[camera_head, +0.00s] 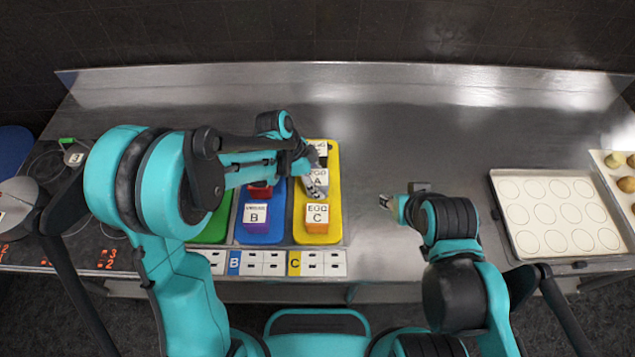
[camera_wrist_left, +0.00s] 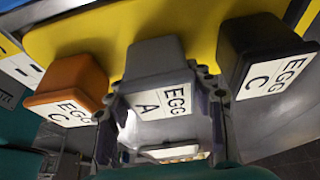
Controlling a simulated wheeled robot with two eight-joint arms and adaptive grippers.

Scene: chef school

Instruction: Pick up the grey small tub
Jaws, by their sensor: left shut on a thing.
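The grey small tub (camera_wrist_left: 152,58), labelled EGG A, is between the fingers of my left gripper (camera_wrist_left: 160,100) in the left wrist view. The fingers are shut on it from both sides. In the head view the grey tub (camera_head: 322,180) shows partly behind my left gripper (camera_head: 313,182), over the yellow tray (camera_head: 331,235). I cannot tell whether the tub touches the tray. My right gripper (camera_head: 386,202) is over the bare counter to the right; its jaw opening is not clear.
An orange tub (camera_head: 317,216) and a black tub (camera_wrist_left: 250,55), both labelled EGG C, flank the grey one closely. Blue (camera_head: 260,236) and green (camera_head: 212,231) trays lie to the left. A baking tray (camera_head: 508,182) is at the right. The counter between is clear.

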